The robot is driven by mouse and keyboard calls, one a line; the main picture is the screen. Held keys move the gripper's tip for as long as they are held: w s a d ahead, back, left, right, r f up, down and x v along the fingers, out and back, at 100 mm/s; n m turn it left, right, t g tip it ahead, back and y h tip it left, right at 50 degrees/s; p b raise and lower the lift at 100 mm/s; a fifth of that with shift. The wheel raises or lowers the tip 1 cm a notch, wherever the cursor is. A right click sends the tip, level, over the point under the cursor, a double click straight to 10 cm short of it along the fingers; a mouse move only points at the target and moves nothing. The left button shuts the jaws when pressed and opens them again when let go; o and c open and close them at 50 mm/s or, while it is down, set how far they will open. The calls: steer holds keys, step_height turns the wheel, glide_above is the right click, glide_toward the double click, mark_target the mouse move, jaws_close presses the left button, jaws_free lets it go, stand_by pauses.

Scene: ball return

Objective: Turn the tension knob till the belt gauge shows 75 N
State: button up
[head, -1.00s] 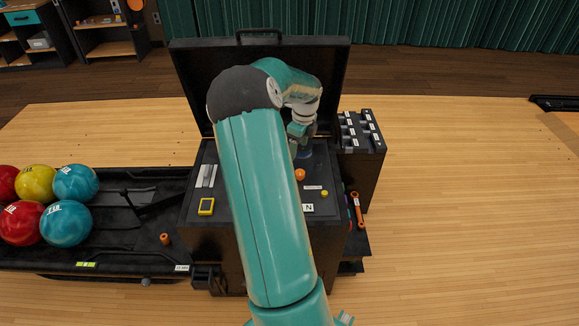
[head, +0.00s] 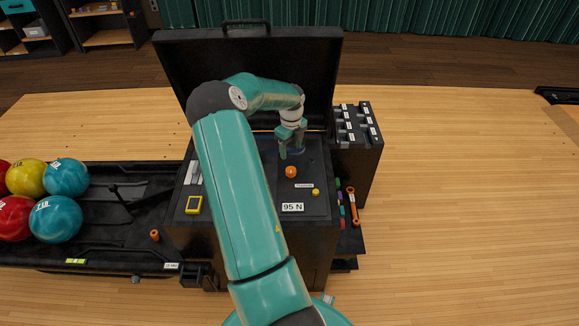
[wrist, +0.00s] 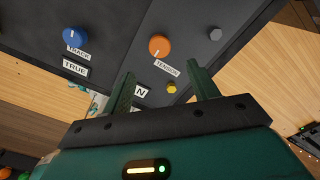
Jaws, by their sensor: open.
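The orange tension knob (head: 291,172) sits on the dark top panel of the machine. It also shows in the wrist view (wrist: 159,46), beside a label reading TENSION. The belt gauge (head: 292,207) is a white plate in front of the knob and reads 95 N. In the wrist view only its N end (wrist: 141,91) shows past a finger. My gripper (head: 290,153) is open and empty, above the panel and behind the orange knob in the head view. In the wrist view the knob lies beyond the gap between my fingertips (wrist: 163,73), apart from both.
A blue knob (wrist: 75,37) labelled TRACK has a plate reading TRUE. A small yellow knob (head: 316,192) is close to the tension knob. The raised black lid (head: 170,75) stands behind the panel. A yellow device (head: 193,205) lies at the panel's left. Balls (head: 55,219) fill the left rack.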

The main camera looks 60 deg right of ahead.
mark_target(291, 169)
step_height(291, 169, down, 10)
steer(key=shift+f, duration=0.2)
steer(key=shift+a, duration=0.1)
steer(key=c, duration=1)
